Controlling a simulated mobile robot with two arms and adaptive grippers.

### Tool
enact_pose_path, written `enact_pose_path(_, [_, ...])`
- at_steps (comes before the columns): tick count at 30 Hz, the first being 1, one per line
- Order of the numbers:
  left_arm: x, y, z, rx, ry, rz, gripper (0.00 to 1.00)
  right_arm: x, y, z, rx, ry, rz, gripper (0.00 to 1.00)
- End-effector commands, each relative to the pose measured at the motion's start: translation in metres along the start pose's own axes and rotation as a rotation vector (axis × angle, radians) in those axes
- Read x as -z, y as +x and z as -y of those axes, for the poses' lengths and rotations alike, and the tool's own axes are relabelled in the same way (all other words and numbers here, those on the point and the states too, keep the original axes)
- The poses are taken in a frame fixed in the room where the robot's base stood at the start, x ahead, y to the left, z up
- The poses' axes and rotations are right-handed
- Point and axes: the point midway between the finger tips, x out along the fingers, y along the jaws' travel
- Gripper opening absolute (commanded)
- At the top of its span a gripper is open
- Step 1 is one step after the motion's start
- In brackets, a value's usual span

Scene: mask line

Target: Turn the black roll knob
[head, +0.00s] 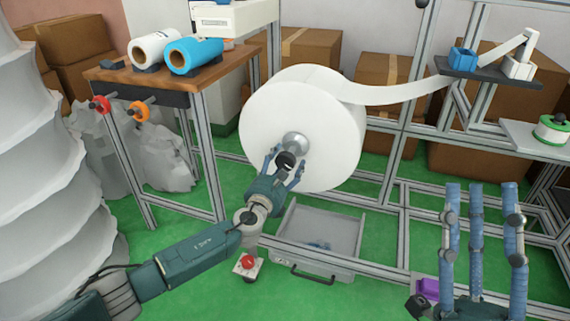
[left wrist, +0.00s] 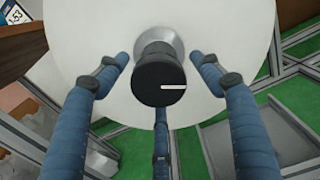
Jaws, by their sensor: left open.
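The black roll knob (head: 285,160) sits on a grey hub (head: 296,142) at the centre of the big white roll (head: 330,115). In the left wrist view the knob (left wrist: 158,80) faces the camera, with a white line pointing right. My left gripper (head: 283,172) is open in front of the roll, its blue fingers spread around the knob. In the left wrist view the left and right fingers show clear gaps to the knob; the lower finger lies just below it, and I cannot tell if it touches. My right gripper (head: 483,190) has its fingers up and apart, empty, at the lower right.
A wooden table (head: 130,75) with white and blue rolls stands at the left. A metal frame (head: 400,150) surrounds the roll's right side. A grey drawer tray (head: 315,235) and a red button box (head: 248,265) are below. White material runs right to a dark shelf (head: 490,75).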

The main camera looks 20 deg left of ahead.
Motion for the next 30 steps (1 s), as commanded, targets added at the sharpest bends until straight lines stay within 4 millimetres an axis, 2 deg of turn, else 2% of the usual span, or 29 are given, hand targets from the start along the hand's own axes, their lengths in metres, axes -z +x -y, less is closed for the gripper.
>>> enact_pose_path(2, [0.0, 0.0, 0.0, 0.0, 0.0, 0.0, 0.62, 0.0, 0.0, 0.0, 0.0, 0.0, 0.001, 0.39])
enact_pose_path(8, [0.0, 0.0, 0.0, 0.0, 0.0, -0.001, 0.22, 0.0, 0.0, 0.0, 0.0, 0.0, 0.002, 0.39])
enact_pose_path(22, [0.003, -0.001, 0.001, 0.0, -0.035, -0.005, 0.21, 0.003, -0.001, 0.0, 0.0, 0.0, -0.013, 0.39])
enact_pose_path(30, [0.006, -0.002, 0.002, 0.001, -0.129, -0.008, 0.21, 0.01, -0.003, 0.001, 0.0, 0.002, -0.046, 0.39])
